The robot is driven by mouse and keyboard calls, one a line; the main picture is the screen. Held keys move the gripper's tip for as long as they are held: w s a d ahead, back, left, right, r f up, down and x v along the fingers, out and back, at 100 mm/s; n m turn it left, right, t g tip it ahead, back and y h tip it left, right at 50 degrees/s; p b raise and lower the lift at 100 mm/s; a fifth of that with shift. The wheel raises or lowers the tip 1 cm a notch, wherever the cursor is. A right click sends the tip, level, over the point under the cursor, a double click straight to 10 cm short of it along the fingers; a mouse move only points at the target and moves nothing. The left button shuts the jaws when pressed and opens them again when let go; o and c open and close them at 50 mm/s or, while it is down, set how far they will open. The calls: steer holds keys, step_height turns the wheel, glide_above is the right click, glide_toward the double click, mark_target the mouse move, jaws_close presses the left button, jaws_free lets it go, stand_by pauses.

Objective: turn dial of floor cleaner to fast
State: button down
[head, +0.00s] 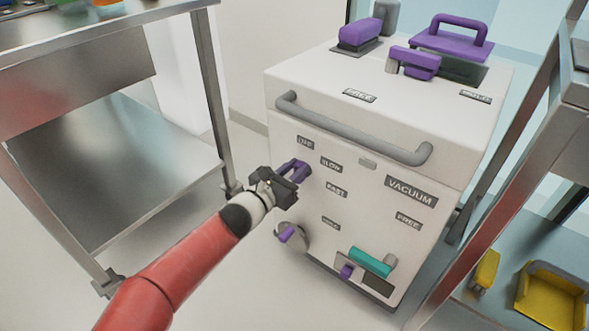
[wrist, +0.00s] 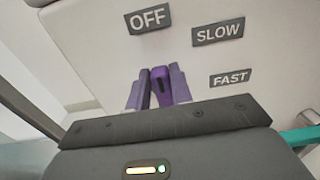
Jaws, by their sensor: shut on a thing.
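The floor cleaner (head: 357,225) is a white box on the floor. Its purple dial (wrist: 160,82) sits on the front panel below the OFF label (wrist: 149,18). The SLOW label (wrist: 218,31) and FAST label (wrist: 231,79) are to its right in the wrist view. My gripper (head: 291,172) is at the panel, with one finger on each side of the dial, shut on it. The fingers and gripper body hide part of the dial and its base. Which label the dial points at cannot be told clearly.
A grey bar handle (head: 352,128) juts out above the dial. A lower knob (head: 287,234) and a teal lever (head: 369,262) are on the same panel. A metal shelf table (head: 150,150) stands left, and another metal frame (head: 500,185) stands close on the right.

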steer(key=shift+m, duration=0.3)
steer(key=m, duration=0.3)
steer(key=s+d+f+m+b, duration=0.1)
steer(key=m, duration=0.2)
steer(key=m+b, duration=0.1)
steer(key=m, duration=0.2)
steer(key=shift+s+d+f+m, duration=0.15)
steer(key=shift+d+f+m, duration=0.05)
steer(key=shift+d+m, duration=0.2)
steer(key=m+b, duration=0.1)
steer(key=m, duration=0.1)
steer(key=f+m+b, duration=0.1)
steer(key=m+b, duration=0.1)
steer(key=m, duration=0.1)
steer(key=shift+s+d+f, duration=0.1)
steer(key=shift+s, duration=0.05)
steer(key=shift+f+m+b, duration=0.2)
steer(key=shift+m+b, duration=0.2)
steer(key=shift+m, duration=0.7)
steer(key=shift+f+m+b, duration=0.2)
steer(key=shift+m+b, duration=0.2)
steer(key=shift+m, duration=0.7)
steer(key=c, duration=1.2)
jaws_free()
steer(key=shift+c, duration=0.2)
